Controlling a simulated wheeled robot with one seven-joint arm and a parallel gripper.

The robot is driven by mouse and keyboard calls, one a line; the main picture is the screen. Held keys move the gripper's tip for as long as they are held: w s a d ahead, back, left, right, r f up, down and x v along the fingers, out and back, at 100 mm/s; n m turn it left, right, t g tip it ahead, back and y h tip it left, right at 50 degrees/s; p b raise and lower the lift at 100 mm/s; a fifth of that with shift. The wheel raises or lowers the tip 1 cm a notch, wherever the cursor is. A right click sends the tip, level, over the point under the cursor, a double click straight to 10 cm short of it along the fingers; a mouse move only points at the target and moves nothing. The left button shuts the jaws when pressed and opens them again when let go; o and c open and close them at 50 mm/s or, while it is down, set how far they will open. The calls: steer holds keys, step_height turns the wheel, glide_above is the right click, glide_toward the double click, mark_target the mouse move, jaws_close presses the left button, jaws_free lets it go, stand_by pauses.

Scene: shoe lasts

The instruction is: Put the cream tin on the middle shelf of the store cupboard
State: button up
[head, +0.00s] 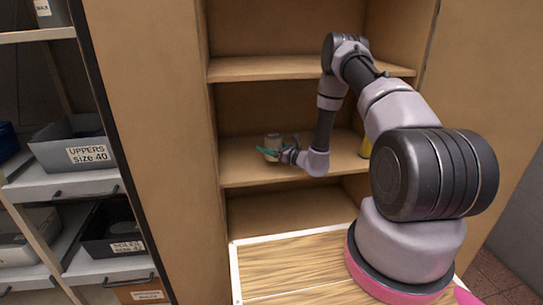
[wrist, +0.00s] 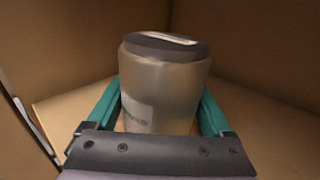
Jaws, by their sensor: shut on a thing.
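The cream tin (wrist: 165,90) has a dark lid with a pale label strip and fills the middle of the wrist view. My gripper (wrist: 162,105) has its teal fingers on both sides of the tin and is shut on it. In the head view the tin (head: 272,142) is small, at the middle shelf (head: 235,175) of the store cupboard (head: 155,120), toward its left side. My gripper (head: 272,153) reaches in from the right there. I cannot tell whether the tin's base touches the shelf.
The upper shelf (head: 260,68) is above my gripper. A rack at the left holds a grey bin (head: 75,150) and a black bin (head: 115,235).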

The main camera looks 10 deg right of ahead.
steer(key=shift+d+f, duration=0.15)
steer(key=shift+f, duration=1.85)
steer(key=shift+f, duration=0.15)
steer(key=o, duration=1.6)
steer(key=shift+c, duration=0.2)
steer(key=v, duration=1.2)
steer(key=shift+s, duration=0.1)
steer(key=s+a+r+n+g+y, duration=0.1)
steer(key=s+a+r+n+g, duration=0.3)
steer(key=r, duration=0.5)
steer(key=s+a+r+n+g+y, duration=0.1)
steer(key=s+a+r+n+g, duration=0.2)
steer(key=r+n, duration=0.5)
steer(key=s+a+r+n+g+y, duration=0.1)
steer(key=s+a+r+n+g, duration=0.3)
steer(key=r, duration=0.7)
steer(key=s+d+r+n+t+h, duration=0.2)
steer(key=s+d+r+n+h, duration=0.2)
steer(key=s+r, duration=0.5)
steer(key=s+d+r+n+t+h, duration=0.2)
steer(key=s+d+r+n+h, duration=0.2)
steer(key=s, duration=0.7)
step_height(320, 180, up, 5)
steer(key=d+h, duration=0.2)
steer(key=h, duration=0.2)
steer(key=shift+s, duration=0.25)
